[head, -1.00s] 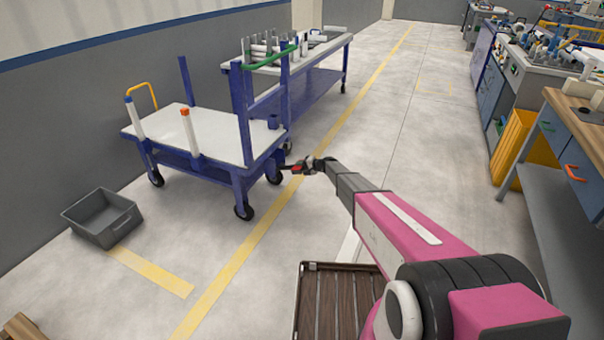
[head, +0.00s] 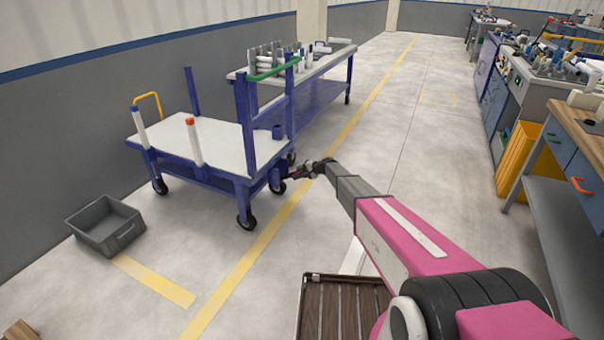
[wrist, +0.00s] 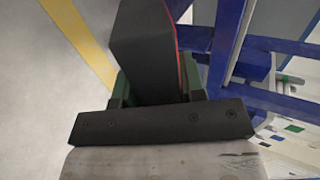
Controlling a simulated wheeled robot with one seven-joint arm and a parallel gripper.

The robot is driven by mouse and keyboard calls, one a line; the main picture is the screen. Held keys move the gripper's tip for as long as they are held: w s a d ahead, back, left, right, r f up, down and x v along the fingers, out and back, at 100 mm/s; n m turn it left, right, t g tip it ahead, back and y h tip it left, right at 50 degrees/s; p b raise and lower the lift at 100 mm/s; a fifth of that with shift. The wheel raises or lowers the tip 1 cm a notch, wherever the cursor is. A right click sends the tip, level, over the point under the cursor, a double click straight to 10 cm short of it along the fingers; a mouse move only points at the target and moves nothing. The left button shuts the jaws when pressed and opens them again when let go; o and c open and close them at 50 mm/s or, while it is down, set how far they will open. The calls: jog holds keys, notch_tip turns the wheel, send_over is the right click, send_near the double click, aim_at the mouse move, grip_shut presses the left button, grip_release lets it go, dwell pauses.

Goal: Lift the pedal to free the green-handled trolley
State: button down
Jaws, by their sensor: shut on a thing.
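The green-handled trolley stands left of centre in the head view, with a white deck (head: 185,140), blue frame and green handle (head: 272,69). My gripper (head: 297,172) is beside its lower right end, near a caster wheel. In the wrist view my gripper (wrist: 158,92) is shut on the pedal (wrist: 145,45), a dark block with a red edge. The two green fingers lie on either side of it. The trolley's blue frame (wrist: 226,45) shows just to the right. The head view is too small to tell the pedal's tilt.
A blue table (head: 325,88) with pipes stands behind the trolley. A grey bin (head: 106,228) lies on the floor at left, near the wall. Workbenches (head: 560,120) line the right side. A slatted wooden deck (head: 340,305) is at the bottom. The central floor is open.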

jog(key=shift+r, duration=0.15)
jog(key=c, duration=0.8)
grip_release()
jog(key=v, duration=1)
jog(key=shift+d, duration=0.35)
jog(key=shift+s+r, duration=0.1)
jog(key=s+d+r+n+g+h, duration=0.1)
jog(key=s+d+r+h, duration=0.3)
jog(key=s, duration=1.2)
jog(key=s+d+r+n+g+h, duration=0.1)
jog(key=s+d+r+h, duration=0.2)
jog(key=s+d, duration=0.8)
jog(key=s+d+r+n+g+h, duration=0.2)
jog(key=s+d, duration=0.6)
jog(key=s, duration=1.4)
notch_tip(320, 180, up, 3)
jog(key=h, duration=0.2)
jog(key=shift+s+r+h, duration=0.25)
jog(key=shift+s+h, duration=0.05)
jog(key=shift+s, duration=0.05)
